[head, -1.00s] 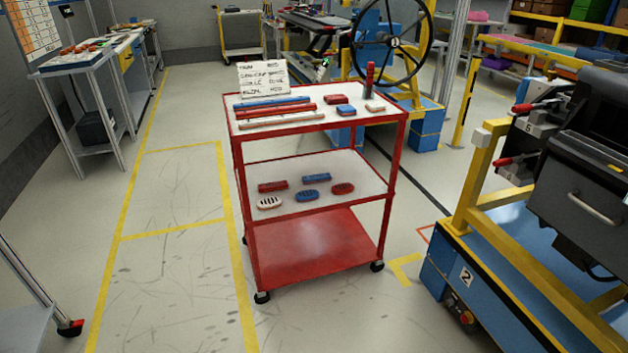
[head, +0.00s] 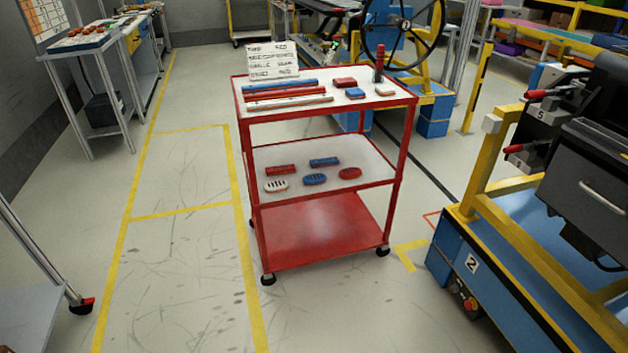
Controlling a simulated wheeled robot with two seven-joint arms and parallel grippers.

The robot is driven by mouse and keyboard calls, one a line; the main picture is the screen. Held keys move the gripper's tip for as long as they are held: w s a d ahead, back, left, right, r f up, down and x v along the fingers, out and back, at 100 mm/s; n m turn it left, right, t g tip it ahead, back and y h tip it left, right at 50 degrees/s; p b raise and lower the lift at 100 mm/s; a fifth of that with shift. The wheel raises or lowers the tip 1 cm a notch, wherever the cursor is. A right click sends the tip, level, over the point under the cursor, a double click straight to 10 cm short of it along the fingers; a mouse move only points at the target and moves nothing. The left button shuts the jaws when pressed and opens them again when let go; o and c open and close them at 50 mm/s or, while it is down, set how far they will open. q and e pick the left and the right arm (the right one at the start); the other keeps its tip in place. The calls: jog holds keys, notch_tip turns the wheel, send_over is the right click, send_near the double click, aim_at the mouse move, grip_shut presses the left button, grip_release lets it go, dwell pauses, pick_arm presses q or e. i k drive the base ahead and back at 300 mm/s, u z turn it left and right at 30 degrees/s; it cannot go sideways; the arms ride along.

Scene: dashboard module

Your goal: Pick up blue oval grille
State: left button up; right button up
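The blue oval grille (head: 315,180) lies on the middle shelf (head: 330,202) of a red three-level cart (head: 330,266). It sits between a white oval grille (head: 277,185) on its left and a red oval grille (head: 350,173) on its right. A red bar-shaped part (head: 281,170) and a blue bar-shaped part (head: 324,162) lie behind the grilles. Neither of my grippers shows in the head view.
The cart's top holds long strips (head: 288,93), small blocks (head: 345,82) and a lettered sign (head: 272,62). A yellow-and-blue station (head: 480,260) stands at the right. The floor (head: 190,290) in front and to the left is clear.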

aim_at(315, 179)
jog(key=z, duration=0.15)
jog(key=k, duration=0.55)
jog(key=u, duration=1.05)
jog(key=i, duration=1.45)
jog(key=u, duration=0.4)
